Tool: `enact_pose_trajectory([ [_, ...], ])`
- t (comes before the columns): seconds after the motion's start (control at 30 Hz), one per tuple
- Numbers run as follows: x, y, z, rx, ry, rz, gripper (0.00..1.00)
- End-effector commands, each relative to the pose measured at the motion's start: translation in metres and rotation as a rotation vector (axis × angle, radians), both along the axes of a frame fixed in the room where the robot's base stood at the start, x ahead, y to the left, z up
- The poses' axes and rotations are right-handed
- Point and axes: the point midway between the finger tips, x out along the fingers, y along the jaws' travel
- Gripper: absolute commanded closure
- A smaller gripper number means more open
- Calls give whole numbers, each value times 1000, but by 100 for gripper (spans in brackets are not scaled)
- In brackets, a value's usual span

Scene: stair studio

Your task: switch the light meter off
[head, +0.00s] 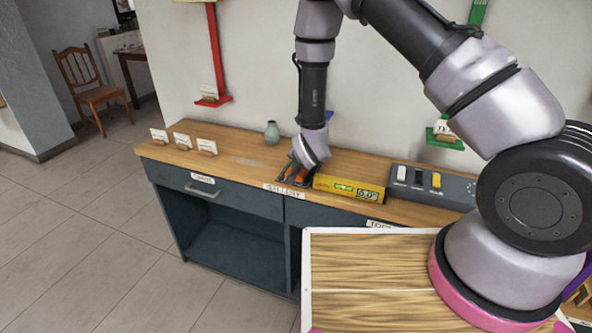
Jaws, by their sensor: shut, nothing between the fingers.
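I cannot read a name on either, so I cannot tell which is the light meter. My gripper (291,176) points down at the counter just left of the yellow instrument. It is shut and empty, with dark and orange parts showing. My wrist hides part of the counter behind it; whether the fingers touch anything is unclear.
The counter (245,158) carries a green vase (272,132) behind my gripper and several small cards at the left. Red (216,60) and green (444,138) wall brackets rise behind. A wood-topped board (375,265) is in front at right. The left floor is clear.

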Motion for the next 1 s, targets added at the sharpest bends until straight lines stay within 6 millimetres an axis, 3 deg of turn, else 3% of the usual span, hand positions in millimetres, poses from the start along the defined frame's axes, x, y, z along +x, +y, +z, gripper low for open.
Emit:
enact_pose_trajectory([
  [0.47,0,0,-2,-1,1,-1,100],
  [1.0,0,0,9,0,1,0,100],
])
